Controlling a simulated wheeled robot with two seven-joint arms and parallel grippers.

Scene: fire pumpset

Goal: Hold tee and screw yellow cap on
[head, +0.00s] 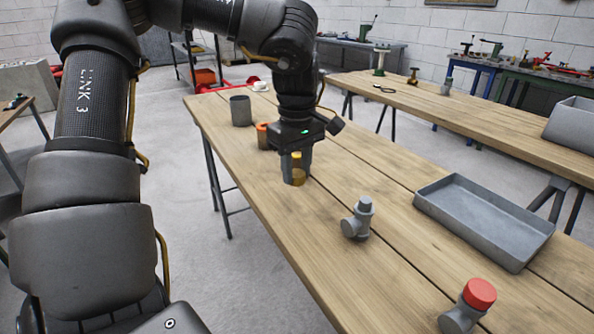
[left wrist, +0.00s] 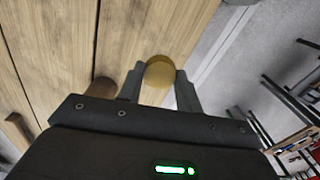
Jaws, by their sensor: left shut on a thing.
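My left gripper (head: 296,176) points down over the wooden table, near its left edge. It is shut on the yellow cap (head: 297,160), which shows between its two grey fingers. The yellow cap (left wrist: 159,72) is also between the fingertips in the left wrist view. Whether it touches the table is hard to tell. A bare grey tee (head: 358,219) sits on the table to the right of the gripper and nearer to me, apart from it. Another grey tee (head: 458,318) with a red cap (head: 480,293) on it stands at the lower right. My right gripper is out of view.
An empty grey tray (head: 484,236) lies on the right of the table (head: 330,262). The table between gripper and bare tee is clear. A second table stands behind.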

